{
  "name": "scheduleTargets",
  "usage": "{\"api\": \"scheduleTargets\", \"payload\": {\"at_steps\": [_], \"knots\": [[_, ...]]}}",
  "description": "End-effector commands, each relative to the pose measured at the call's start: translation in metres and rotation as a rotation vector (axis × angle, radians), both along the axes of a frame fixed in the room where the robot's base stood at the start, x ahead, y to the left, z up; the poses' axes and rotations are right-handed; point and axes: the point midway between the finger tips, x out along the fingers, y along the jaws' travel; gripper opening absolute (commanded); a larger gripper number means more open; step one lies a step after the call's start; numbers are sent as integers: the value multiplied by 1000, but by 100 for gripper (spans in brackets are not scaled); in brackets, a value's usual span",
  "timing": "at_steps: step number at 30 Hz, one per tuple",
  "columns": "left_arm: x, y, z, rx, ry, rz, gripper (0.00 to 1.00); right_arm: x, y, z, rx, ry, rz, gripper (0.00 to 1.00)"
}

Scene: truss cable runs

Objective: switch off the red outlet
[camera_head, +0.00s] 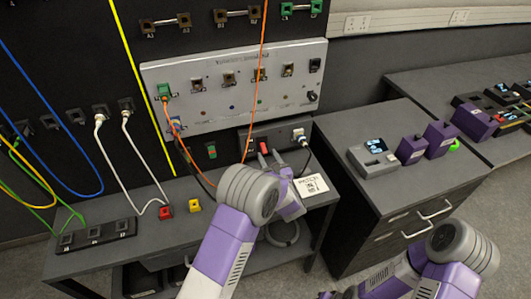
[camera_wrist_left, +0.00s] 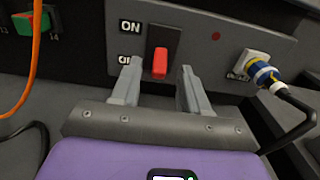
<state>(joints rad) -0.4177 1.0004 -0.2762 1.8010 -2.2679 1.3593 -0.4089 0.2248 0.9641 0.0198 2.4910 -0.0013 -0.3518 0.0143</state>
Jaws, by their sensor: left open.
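A red switch lever (camera_wrist_left: 160,62) sits on a black plate in the grey panel, with ON printed beside its upper part and OFF beside its lower part. It also shows small in the head view (camera_head: 263,146). I cannot tell for certain which way it is set. My left gripper (camera_wrist_left: 158,82) is open, its fingers on either side of the lever's lower end with nothing visibly gripped; in the head view (camera_head: 275,163) it reaches the panel. A red dot (camera_wrist_left: 215,36) marks the panel right of the switch, near a socket with a blue-and-yellow plug (camera_wrist_left: 262,72).
A black cable (camera_wrist_left: 298,102) hangs from the plug, close to the right finger. A green switch (camera_wrist_left: 28,22) and an orange cable (camera_wrist_left: 35,60) are at the left. A white label card (camera_head: 311,185) lies on the bench. Red (camera_head: 165,212) and yellow blocks (camera_head: 194,205) stand farther left.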

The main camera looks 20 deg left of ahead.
Motion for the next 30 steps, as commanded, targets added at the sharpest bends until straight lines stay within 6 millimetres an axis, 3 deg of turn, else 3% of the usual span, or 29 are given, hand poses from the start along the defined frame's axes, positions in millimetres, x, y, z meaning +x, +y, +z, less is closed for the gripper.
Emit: {"api": "scheduleTargets", "payload": {"at_steps": [6, 17, 26, 30], "knots": [[23, 16, -1, 0, 1, 2, 45, 0, 0, -4, 0, 0, 0, 43], [28, 19, -1, -1, 3, 0, 45, 0, 0, -5, 0, 0, 0, 43], [28, 19, -1, -1, 3, 0, 0, 0, 0, -5, 0, 0, 0, 43], [28, 19, -1, 1, 1, 0, 0, 0, 0, -6, 0, 0, 0, 43]]}}
